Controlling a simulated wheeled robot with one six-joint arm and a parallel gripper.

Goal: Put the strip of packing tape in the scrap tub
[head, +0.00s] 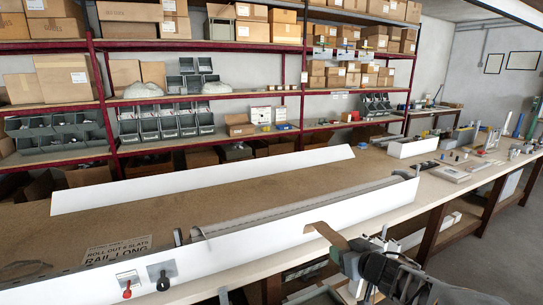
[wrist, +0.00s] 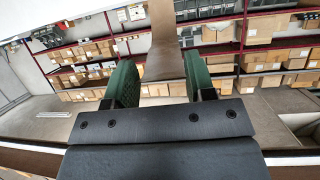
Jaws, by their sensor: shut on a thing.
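The strip of packing tape is a brown, slightly curled band (head: 323,232) in the head view, sticking out up and left from my gripper (head: 352,255). In the wrist view the brown strip (wrist: 164,40) rises between the two green-padded fingers of my gripper (wrist: 160,78). The gripper is shut on the strip and holds it in front of the long white profile box at the bench's front edge. I cannot pick out the scrap tub in either view.
The long white profile box (head: 270,240) runs along the bench (head: 90,225), with red and black knobs (head: 160,275) on its left front. A white panel (head: 200,181) stands behind it. Small parts and tools lie on the right of the bench. Shelves with cardboard boxes (head: 70,80) fill the back.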

